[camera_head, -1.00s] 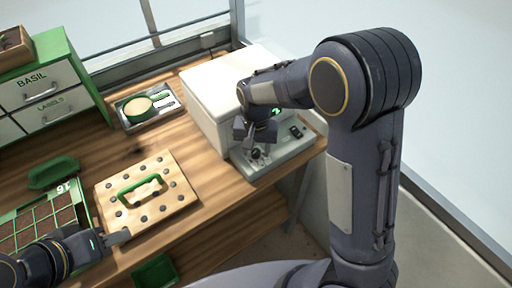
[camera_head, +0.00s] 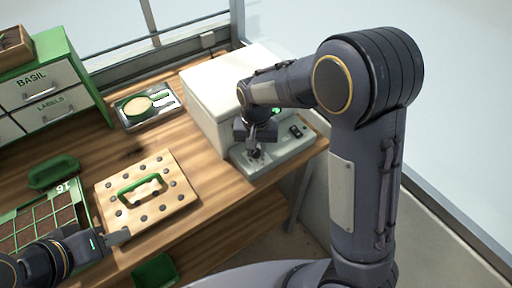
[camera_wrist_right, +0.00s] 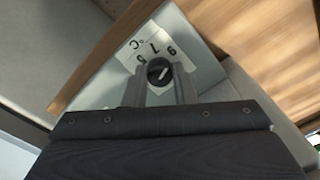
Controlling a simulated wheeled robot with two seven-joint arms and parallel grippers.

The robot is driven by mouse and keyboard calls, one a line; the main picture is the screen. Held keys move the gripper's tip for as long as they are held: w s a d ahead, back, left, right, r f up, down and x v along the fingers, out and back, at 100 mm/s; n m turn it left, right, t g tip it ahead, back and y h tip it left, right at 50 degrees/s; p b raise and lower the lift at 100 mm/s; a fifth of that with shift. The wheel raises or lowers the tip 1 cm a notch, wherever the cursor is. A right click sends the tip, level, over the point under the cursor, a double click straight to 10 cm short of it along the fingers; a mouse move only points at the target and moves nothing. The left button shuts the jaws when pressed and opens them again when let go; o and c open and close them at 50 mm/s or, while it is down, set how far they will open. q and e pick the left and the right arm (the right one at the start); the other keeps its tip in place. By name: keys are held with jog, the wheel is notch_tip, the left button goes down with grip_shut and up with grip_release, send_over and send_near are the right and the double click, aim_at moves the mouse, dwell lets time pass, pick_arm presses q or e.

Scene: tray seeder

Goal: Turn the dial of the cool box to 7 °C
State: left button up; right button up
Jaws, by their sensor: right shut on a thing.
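The cool box (camera_head: 215,84) is white, with a grey control panel (camera_head: 284,156) along its front. My right gripper (camera_head: 254,153) is at the black dial on this panel. In the right wrist view the dial (camera_wrist_right: 159,71) sits between the two fingertips of the gripper (camera_wrist_right: 160,88), which is shut on it. The dial's white mark slants toward the upper right. The white scale plate (camera_wrist_right: 152,48) appears upside down, with a 7 in the middle, numbers either side and °C. The mark seems to lean toward the number right of the 7. My left gripper (camera_head: 119,237) is by the wooden plate.
A wooden plate with a green handle (camera_head: 148,195) lies left of the cool box. Near it are a seed tray (camera_head: 84,216), a green dish (camera_head: 54,171) and a metal tray (camera_head: 172,113).

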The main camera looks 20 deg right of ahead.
jog(key=n, duration=0.4)
jog(key=shift+n+b, duration=0.3)
jog(key=shift+n, duration=2.2)
jog(key=o, duration=1)
jog(key=shift+r, duration=0.1)
notch_tip(320, 180, up, 8)
jog(key=shift+f+b, duration=0.2)
jog(key=shift+b, duration=0.2)
